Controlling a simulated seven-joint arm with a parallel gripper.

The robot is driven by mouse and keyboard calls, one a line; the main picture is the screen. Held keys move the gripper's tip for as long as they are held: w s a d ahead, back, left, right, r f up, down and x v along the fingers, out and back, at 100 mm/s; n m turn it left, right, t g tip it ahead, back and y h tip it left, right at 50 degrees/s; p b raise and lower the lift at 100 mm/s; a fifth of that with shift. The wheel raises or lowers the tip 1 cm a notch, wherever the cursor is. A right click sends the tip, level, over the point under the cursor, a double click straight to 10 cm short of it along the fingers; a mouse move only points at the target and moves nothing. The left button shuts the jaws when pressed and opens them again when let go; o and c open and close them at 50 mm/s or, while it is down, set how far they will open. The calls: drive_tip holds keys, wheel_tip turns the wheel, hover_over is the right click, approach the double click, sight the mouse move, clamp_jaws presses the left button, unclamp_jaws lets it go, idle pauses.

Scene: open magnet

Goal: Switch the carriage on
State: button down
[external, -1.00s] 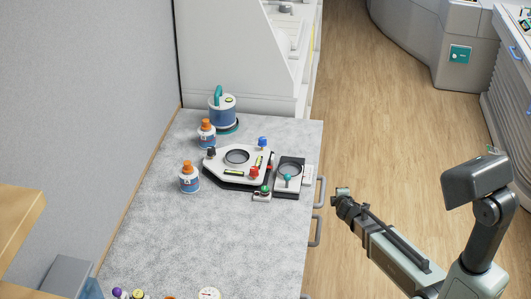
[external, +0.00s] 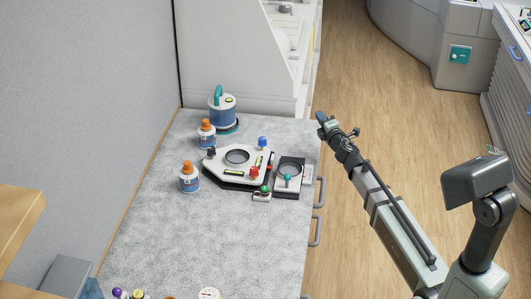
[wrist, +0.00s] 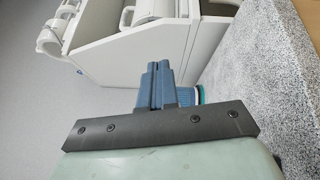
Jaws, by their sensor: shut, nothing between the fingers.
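The carriage looks to be the white angular device (external: 222,162) on the grey counter, with a round dark opening and black, blue and red knobs on top. A small white box with a green button (external: 264,190) sits at its front edge. A dark unit with a round dial and teal knob (external: 289,170) stands to its right. Which of these is the switch I cannot tell. My gripper (external: 320,117) is shut and empty, near the counter's far right corner, apart from the device. Its closed blue fingers show in the wrist view (wrist: 157,84).
A blue and white canister with a teal handle (external: 222,108) and two orange-capped bottles (external: 207,134) (external: 189,178) stand left of the device. Handles (external: 320,191) stick out from the counter's right side. The counter (external: 190,245) is mostly clear in front.

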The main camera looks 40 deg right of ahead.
drive_tip(key=w+a+r+n, duration=0.1)
drive_tip(key=a+r+n, duration=0.1)
drive_tip(key=a+r, duration=0.35)
drive_tip(key=n+g+h, duration=0.4)
drive_tip(key=g+h, duration=0.2)
approach(286, 179)
drive_tip(key=w+r, duration=0.1)
drive_tip(key=w, duration=0.2)
drive_tip(key=w+r, duration=0.1)
drive_tip(key=w, duration=0.2)
drive_tip(key=w+d+r, duration=0.1)
drive_tip(key=w, duration=0.2)
drive_tip(key=shift+w+r, duration=0.1)
drive_tip(key=shift+r, duration=0.1)
drive_tip(key=s+a+f+n+g+h, duration=0.1)
drive_tip(key=s+a+g+h, duration=0.1)
drive_tip(key=s+a, duration=0.6)
drive_tip(key=s+g, duration=0.1)
drive_tip(key=s, duration=0.2)
drive_tip(key=shift+a+f+n, duration=0.2)
drive_tip(key=shift+f+n, duration=0.1)
drive_tip(key=shift+f, duration=0.05)
drive_tip(key=shift+s, duration=0.1)
drive_tip(key=x, duration=1.4)
drive_tip(key=shift+s+d, duration=0.15)
drive_tip(key=shift+s, duration=0.1)
